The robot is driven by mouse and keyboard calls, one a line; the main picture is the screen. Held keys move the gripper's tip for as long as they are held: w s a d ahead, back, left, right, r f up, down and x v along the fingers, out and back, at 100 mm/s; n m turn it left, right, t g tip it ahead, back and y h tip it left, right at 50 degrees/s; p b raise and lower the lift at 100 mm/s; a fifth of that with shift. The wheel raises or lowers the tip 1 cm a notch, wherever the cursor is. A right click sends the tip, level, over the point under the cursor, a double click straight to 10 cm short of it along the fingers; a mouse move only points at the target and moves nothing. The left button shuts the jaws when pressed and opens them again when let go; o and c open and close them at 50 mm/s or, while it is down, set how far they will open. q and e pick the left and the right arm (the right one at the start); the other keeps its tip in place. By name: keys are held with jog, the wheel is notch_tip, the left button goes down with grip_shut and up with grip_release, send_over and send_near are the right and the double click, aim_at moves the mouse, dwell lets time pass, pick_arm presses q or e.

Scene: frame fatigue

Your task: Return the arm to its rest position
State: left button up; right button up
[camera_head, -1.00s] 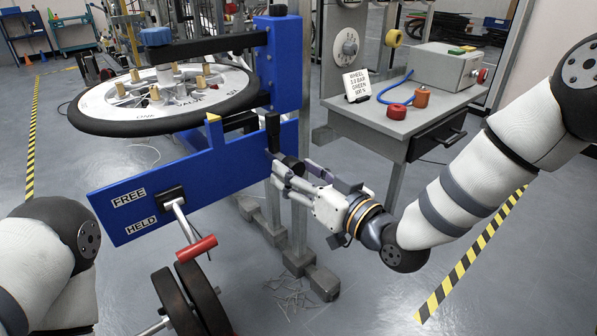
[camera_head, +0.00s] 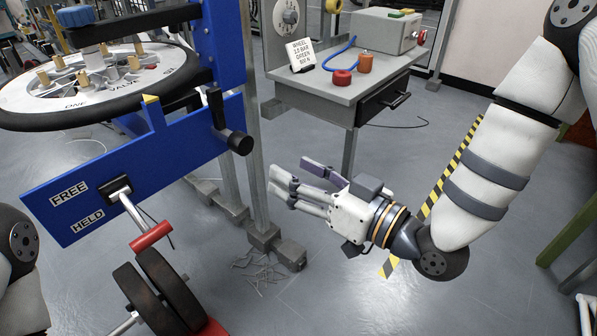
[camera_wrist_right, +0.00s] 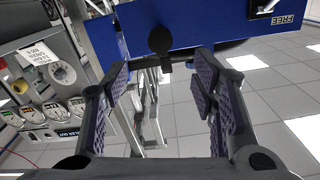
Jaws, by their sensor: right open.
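My right gripper (camera_head: 296,181) is open and empty, in mid-air to the right of the blue frame (camera_head: 150,160). In the right wrist view its two padded fingers (camera_wrist_right: 163,95) stand wide apart with nothing between them. A black knob (camera_head: 240,143) on the end of the blue frame is a short way left of the fingertips, apart from them. The same knob (camera_wrist_right: 161,40) shows beyond the fingers in the wrist view. My left arm shows only in part at the left edge of the head view; its gripper is out of view.
A wheel (camera_head: 90,85) lies flat on the stand at left. A red-handled lever (camera_head: 152,236) hangs below the FREE/HELD plate. A grey bench (camera_head: 345,88) with a control box (camera_head: 375,32) stands behind.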

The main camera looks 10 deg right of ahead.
jog(key=s+d+f+m+g+h, duration=0.2)
jog(key=s+f+g+h, duration=0.15)
jog(key=s+f, duration=0.55)
jog(key=s+d+f+m+g+h, duration=0.1)
jog(key=s+d+f+g+h, duration=0.3)
jog(key=f, duration=0.8)
pick_arm(q)
jog(key=shift+w+r+t+p, duration=0.4)
jog(key=shift+w+r+p, duration=0.35)
jog(key=shift+w+r, duration=0.15)
pick_arm(e)
jog(key=s+d+f+g+h, duration=0.1)
jog(key=s+d+f+g, duration=0.1)
jog(key=s, duration=0.6)
jog(key=s+d+f+m+g+h, duration=0.1)
jog(key=s+g, duration=0.3)
jog(key=s, duration=0.4)
jog(key=s+d+f+m+g+h, duration=0.1)
jog(key=s+d+f+g, duration=0.2)
jog(key=s, duration=0.6)
jog(key=shift+f+g, duration=0.3)
jog(key=shift+g, duration=0.05)
